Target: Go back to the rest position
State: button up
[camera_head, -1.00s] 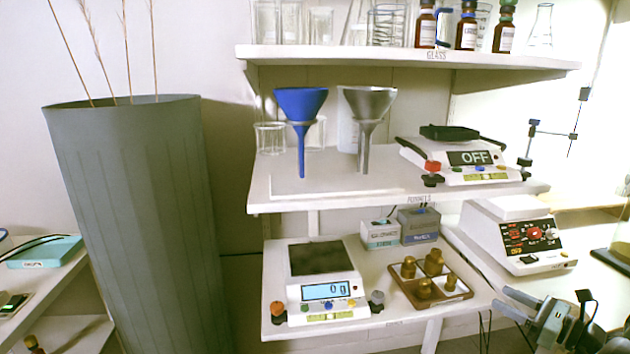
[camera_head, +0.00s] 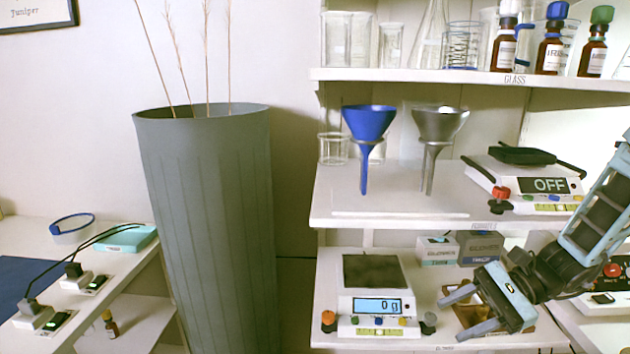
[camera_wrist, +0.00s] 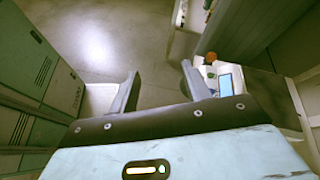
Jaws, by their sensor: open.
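My gripper (camera_head: 461,314) is open and empty in the head view, in front of the lower shelf at the right. Its fingers point left, toward the scale (camera_head: 377,297) that reads 0 g.
A tall grey planter (camera_head: 210,220) with dry stalks stands left of the shelves. A blue funnel (camera_head: 367,125) and a metal funnel (camera_head: 438,128) stand on the middle shelf. Brown bottles (camera_head: 551,50) stand on the top shelf. Small boxes (camera_head: 438,250) sit behind my gripper.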

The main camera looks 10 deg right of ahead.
jog(key=s+a+r+n+h+p, duration=0.2)
jog(key=s+a+r+n+h, duration=0.4)
jog(key=n, duration=0.5)
jog(key=s+a+r+n+g+h+p, duration=0.1)
jog(key=s+a+r+n+h+p, duration=0.2)
jog(key=s+a+r+n+h, duration=0.3)
jog(key=shift+s+a+r+n, duration=0.3)
jog(key=shift+s+a+n, duration=1.55)
jog(key=shift+a+n, duration=1.5)
jog(key=shift+a+m, duration=0.3)
jog(key=shift+m, duration=0.05)
